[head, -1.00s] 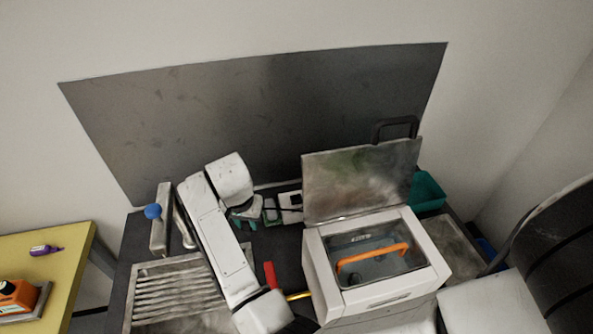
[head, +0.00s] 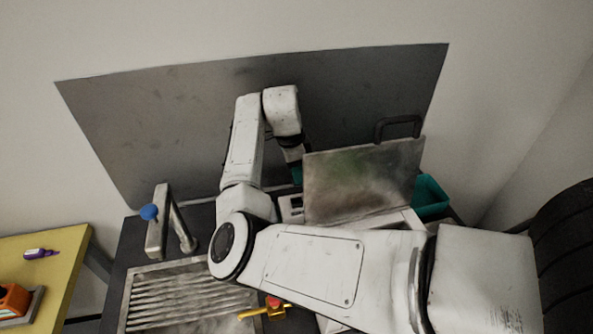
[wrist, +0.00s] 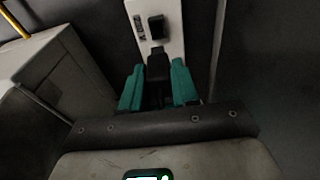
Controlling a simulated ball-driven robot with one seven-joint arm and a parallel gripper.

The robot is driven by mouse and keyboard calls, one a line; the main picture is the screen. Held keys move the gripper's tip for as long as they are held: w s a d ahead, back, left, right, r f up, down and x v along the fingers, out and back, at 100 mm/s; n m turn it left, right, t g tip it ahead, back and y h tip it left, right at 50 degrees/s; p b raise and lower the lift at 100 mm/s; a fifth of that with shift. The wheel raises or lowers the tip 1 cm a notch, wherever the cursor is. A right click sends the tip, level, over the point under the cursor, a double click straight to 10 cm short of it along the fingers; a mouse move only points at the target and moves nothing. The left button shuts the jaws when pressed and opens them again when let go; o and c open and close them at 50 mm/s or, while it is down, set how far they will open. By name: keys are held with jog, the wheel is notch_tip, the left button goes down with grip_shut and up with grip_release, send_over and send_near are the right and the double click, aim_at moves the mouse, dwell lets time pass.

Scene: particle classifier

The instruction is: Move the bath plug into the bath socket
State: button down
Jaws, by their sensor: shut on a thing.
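My gripper has teal fingers (wrist: 158,88) and is shut on the black bath plug (wrist: 158,66). The plug points up the wrist view at a white panel (wrist: 176,32). A black rectangular fitting (wrist: 156,27) with small lettering beside it sits on that panel, apart from the plug in the picture. I cannot tell whether the plug touches the panel. In the head view my gripper (head: 295,173) is by the back wall, left of the raised bath lid (head: 360,182) and partly hidden. A white socket panel (head: 290,208) shows just below it.
The white bath body (head: 392,222) is mostly hidden by my arm; its side shows in the wrist view (wrist: 60,85). A teal bin (head: 430,195) stands right of the lid. A faucet with a blue knob (head: 149,212) and a ridged sink (head: 180,300) are at left.

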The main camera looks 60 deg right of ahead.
jog(key=shift+w+a+f+b, duration=0.1)
jog(key=shift+f+b, duration=1.55)
jog(key=shift+f, duration=1.25)
jog(key=shift+f+b, duration=0.45)
jog(key=shift+f, duration=1.1)
dwell(0.4)
jog(key=c, duration=0.8)
grip_release()
jog(key=shift+r, duration=0.1)
jog(key=r, duration=0.7)
jog(key=w+a+r+b, duration=0.1)
jog(key=r, duration=0.2)
jog(key=shift+w+r, duration=0.1)
jog(key=shift+r, duration=0.2)
jog(key=shift+f, duration=0.1)
